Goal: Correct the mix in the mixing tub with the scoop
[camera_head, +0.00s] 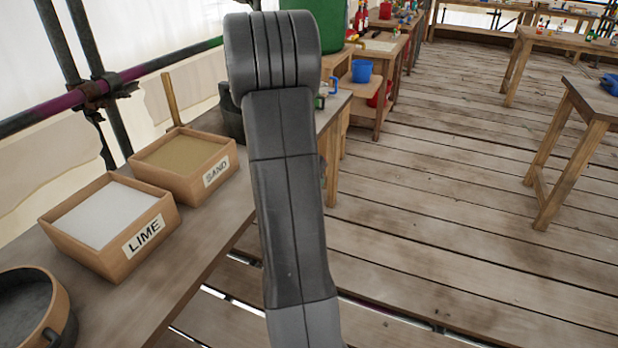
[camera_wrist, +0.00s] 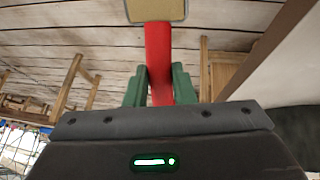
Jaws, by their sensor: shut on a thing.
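My gripper (camera_wrist: 159,84) shows in the wrist view, its green fingers shut on the red handle of the scoop (camera_wrist: 158,45). The scoop's head is at the top edge of that view, cut off, with a tan, sand-like surface inside a thin rim; its depth cannot be told. In the head view the mixing tub (camera_head: 62,312) is at the lower left, round and dark inside, partly cut off. Behind it on the bench stand the LIME box (camera_head: 143,237) with white powder and the SAND box (camera_head: 216,172) with tan sand. My gripper and the scoop are not visible in the head view.
The bench (camera_head: 190,262) runs along the left below a scaffold pole (camera_head: 60,107). A dark round vessel (camera_head: 229,112) stands beyond the sand box, partly behind my arm. A blue bucket (camera_head: 362,71) is farther back. Plank floor (camera_head: 430,210) lies open to the right, with a wooden table (camera_head: 590,105).

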